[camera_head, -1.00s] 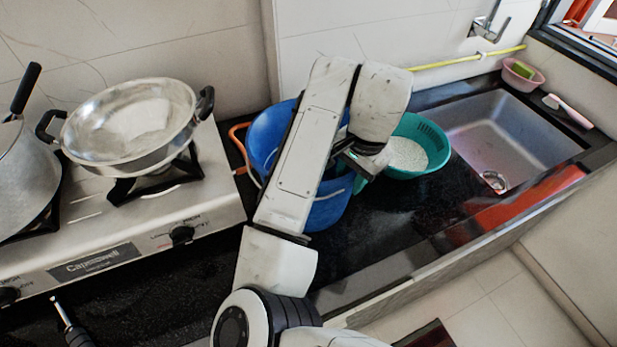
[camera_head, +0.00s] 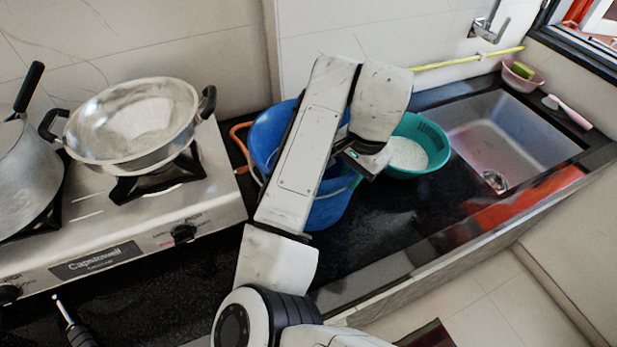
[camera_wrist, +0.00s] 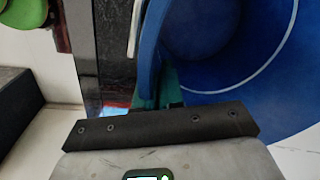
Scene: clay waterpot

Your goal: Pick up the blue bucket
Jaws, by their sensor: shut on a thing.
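The blue bucket (camera_head: 270,135) stands on the dark counter between the stove and the teal basin, partly hidden behind my arm. In the wrist view, the bucket's smooth blue inside (camera_wrist: 225,75) fills the right side. My gripper (camera_wrist: 157,92) is shut on the bucket's rim at its right side, with the rim running between the teal fingertips. A pale strip, perhaps the handle, shows beside the rim. In the head view, my fingertips are mostly hidden by the wrist and bucket edge. I cannot tell whether the bucket's base touches the counter.
A teal basin (camera_head: 432,140) with white contents sits close to the right of my gripper. The stove (camera_head: 215,195) with a metal wok (camera_head: 135,125) is on the left. An orange hose (camera_head: 238,140) lies between stove and bucket. The sink (camera_head: 510,140) is farther right.

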